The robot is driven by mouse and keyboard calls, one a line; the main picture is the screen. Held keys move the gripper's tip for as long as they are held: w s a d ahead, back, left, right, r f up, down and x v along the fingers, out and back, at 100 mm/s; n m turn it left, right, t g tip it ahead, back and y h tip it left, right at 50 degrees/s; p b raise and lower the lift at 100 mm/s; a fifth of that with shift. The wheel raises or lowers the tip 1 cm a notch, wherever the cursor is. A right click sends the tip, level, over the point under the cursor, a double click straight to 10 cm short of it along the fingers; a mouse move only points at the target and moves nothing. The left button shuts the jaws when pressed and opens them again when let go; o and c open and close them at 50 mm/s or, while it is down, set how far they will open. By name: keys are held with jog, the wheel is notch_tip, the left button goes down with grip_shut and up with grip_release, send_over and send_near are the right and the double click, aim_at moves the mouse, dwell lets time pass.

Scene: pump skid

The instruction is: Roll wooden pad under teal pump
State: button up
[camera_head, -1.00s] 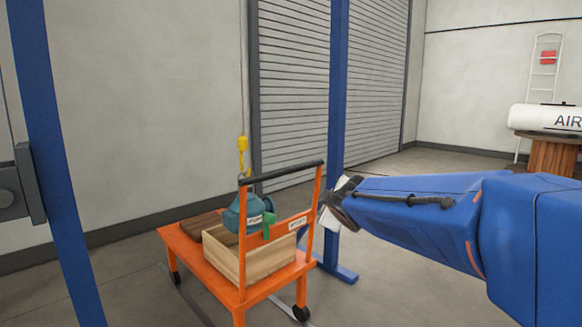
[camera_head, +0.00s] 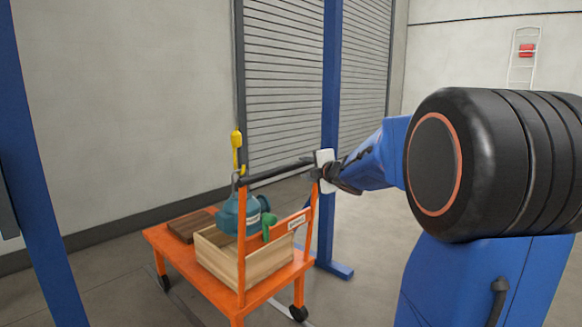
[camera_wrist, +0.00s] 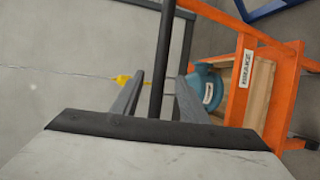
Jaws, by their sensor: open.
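The teal pump (camera_head: 235,214) hangs from the yellow hoist hook above an orange cart (camera_head: 185,262). It overlaps an open wooden crate (camera_head: 265,262) on the cart; I cannot tell whether they touch. A brown wooden pad (camera_head: 187,228) lies on the deck behind the crate. My gripper (camera_head: 322,178) is at the right end of the cart's black push handle (camera_head: 270,174). In the wrist view, the open fingers (camera_wrist: 160,82) appear on either side of the handle bar (camera_wrist: 161,45). The pump (camera_wrist: 206,84) shows partly behind the right finger.
The yellow hoist hook (camera_head: 237,140) hangs over the pump. A blue post (camera_head: 328,130) stands right behind the cart, its foot on the floor. Another blue post (camera_head: 40,190) stands at the left. A roller shutter (camera_head: 290,80) closes the wall behind. The cart has black wheels (camera_head: 298,312).

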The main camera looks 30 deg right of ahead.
jog(key=w+f, duration=0.2)
jog(key=w, duration=1)
jog(key=shift+w+d+f, duration=0.15)
jog(key=shift+w+d, duration=0.15)
jog(key=shift+w, duration=0.05)
grip_shut()
